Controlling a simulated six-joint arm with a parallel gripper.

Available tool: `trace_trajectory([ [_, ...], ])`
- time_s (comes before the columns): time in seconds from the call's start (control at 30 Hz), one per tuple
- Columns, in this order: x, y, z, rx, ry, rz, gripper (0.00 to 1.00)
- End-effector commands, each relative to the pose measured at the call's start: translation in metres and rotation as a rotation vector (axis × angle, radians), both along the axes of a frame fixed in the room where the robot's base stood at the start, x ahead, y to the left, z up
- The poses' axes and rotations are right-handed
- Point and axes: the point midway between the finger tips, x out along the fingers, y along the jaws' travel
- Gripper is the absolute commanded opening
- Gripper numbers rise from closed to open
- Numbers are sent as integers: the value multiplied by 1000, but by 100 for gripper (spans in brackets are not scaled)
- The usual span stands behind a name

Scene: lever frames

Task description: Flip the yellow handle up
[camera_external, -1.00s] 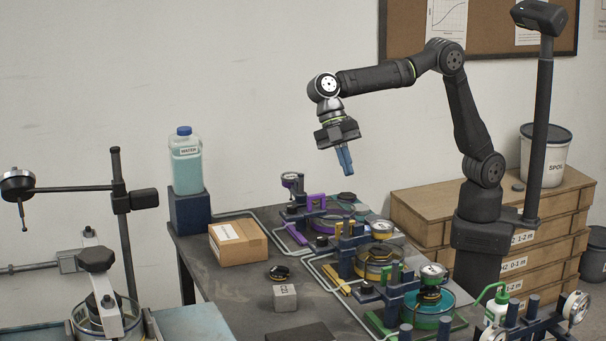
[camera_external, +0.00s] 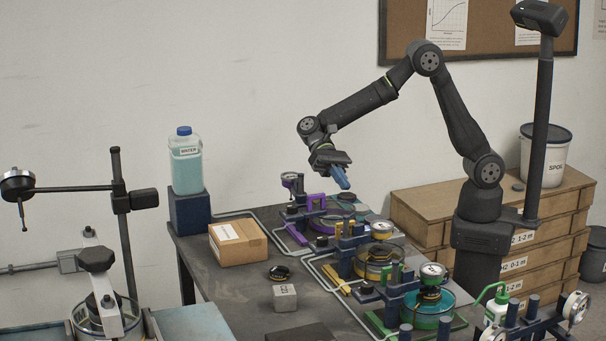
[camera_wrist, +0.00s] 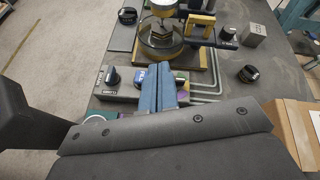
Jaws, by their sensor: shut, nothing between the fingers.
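A yellow part that looks like the yellow handle (camera_wrist: 202,19) shows near the top of the wrist view, between dark posts beside a round glass-walled vessel (camera_wrist: 150,49). This middle fixture (camera_external: 376,262) has a yellow plate in the external view; there I cannot make out the handle clearly, nor whether it is up or down. My gripper (camera_external: 342,180) is above the back of the bench, over the purple fixture (camera_external: 318,218) and apart from it. Its blue fingers (camera_wrist: 155,80) are shut together and empty, tilted down to the right in the external view.
A green fixture (camera_external: 430,303) stands nearer the camera. Gauges and posts rise from the fixtures. A cardboard box (camera_external: 238,243), a grey block (camera_external: 285,297) and a dark knob (camera_external: 279,272) sit on the bench's left part. The air around my gripper is clear.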

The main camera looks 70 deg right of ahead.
Motion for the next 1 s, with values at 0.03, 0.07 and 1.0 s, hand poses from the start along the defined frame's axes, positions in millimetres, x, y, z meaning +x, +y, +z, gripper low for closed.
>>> trace_trajectory([
  [0.03,2,-5,-3,-34,59,-43,0],
  [0.07,3,-6,-4,-51,90,-67,0],
  [1.0,-20,13,-21,-144,251,-169,0],
])
